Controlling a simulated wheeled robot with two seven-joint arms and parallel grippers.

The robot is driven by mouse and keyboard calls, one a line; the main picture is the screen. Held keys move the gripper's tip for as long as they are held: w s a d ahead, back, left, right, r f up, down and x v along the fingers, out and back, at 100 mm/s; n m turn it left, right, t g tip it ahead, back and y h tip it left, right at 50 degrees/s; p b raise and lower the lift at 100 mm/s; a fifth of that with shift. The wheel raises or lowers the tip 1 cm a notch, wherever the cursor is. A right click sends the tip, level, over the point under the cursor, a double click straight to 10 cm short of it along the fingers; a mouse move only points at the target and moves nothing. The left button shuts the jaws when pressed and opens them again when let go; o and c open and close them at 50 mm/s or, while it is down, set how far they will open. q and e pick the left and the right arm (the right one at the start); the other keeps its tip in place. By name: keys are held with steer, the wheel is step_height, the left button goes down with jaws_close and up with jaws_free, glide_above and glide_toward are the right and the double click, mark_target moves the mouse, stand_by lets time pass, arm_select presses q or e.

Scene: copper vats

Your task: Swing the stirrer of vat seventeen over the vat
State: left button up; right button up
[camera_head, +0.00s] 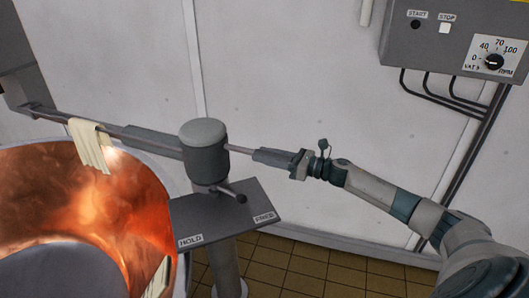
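The copper vat (135,215) stands open at the left, its inside shining orange. The stirrer's long grey beam (150,140) runs from a dark grey part (15,60) at the upper left, through the round post head (204,150), to a handle (270,157) on the right. A small lever (238,196) below the head points right, towards the FREE side of the HOLD/FREE plate (225,215). My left gripper is out of view.
A pale cloth (90,147) hangs over the beam. A wall box (455,40) with START, STOP and a speed dial (494,62) is at the upper right, with cables below. The white wall is close behind; tiled floor (310,268) shows right of the post.

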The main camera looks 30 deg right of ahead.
steer(key=shift+w+a, duration=0.15)
steer(key=shift+c, duration=0.6)
jaws_close()
